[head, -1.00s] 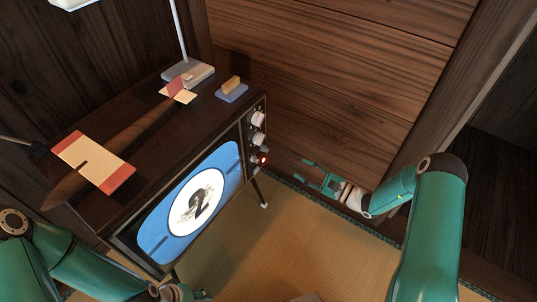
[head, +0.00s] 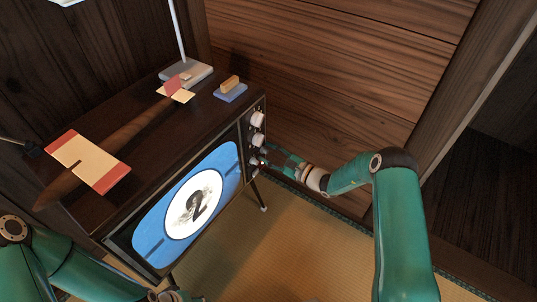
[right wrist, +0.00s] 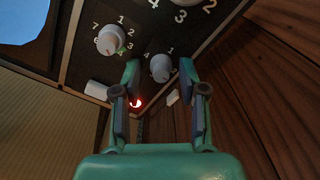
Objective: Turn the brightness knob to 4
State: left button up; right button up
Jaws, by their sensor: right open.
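The television (head: 195,190) stands at left with its knob column on the right edge of its front. My right gripper (head: 268,157) is at the lower knobs. In the right wrist view a small pale knob (right wrist: 160,68) with a 1 and a 4 beside it lies between the open fingers (right wrist: 160,72); I see no firm hold. A second knob (right wrist: 110,40), with numbers around it and a green mark toward the lower right, sits left of the fingers. A third knob (right wrist: 155,3) is cut off at the top. I cannot read which is brightness.
A red light (right wrist: 136,103) glows below the knobs. A wooden wall (head: 330,70) stands close behind the right arm.

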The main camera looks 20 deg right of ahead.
jog(key=c, duration=0.8)
jog(key=shift+a, duration=0.1)
